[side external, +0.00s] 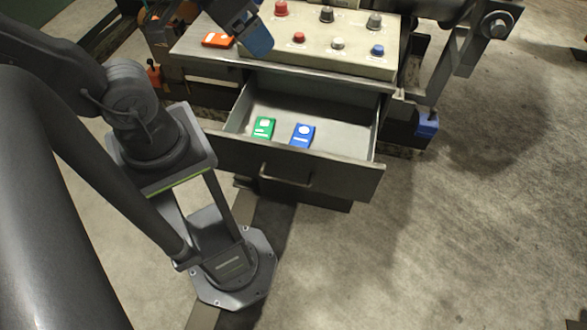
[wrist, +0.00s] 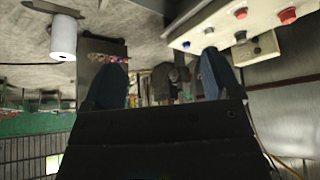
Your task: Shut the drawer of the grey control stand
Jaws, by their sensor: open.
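The grey control stand (side external: 205,58) has its drawer (side external: 312,176) pulled well out toward the front. The drawer front carries a bar handle (side external: 285,177). Inside the drawer lie a green item (side external: 264,128) and a blue item (side external: 303,135), apart from each other. My gripper (side external: 258,42) is above the stand top, left of the button panel and behind the drawer front; it touches neither the drawer nor the handle as far as I can tell. In the wrist view its two dark blue fingers (wrist: 162,72) are spread with nothing held between them. The drawer is not recognisable there.
A sloped button panel (side external: 330,58) with several coloured knobs sits on the stand; it also shows in the wrist view (wrist: 225,35). An orange item (side external: 217,40) lies on the stand top. A white roll (wrist: 63,38) shows in the wrist view. The floor before the drawer is clear at right.

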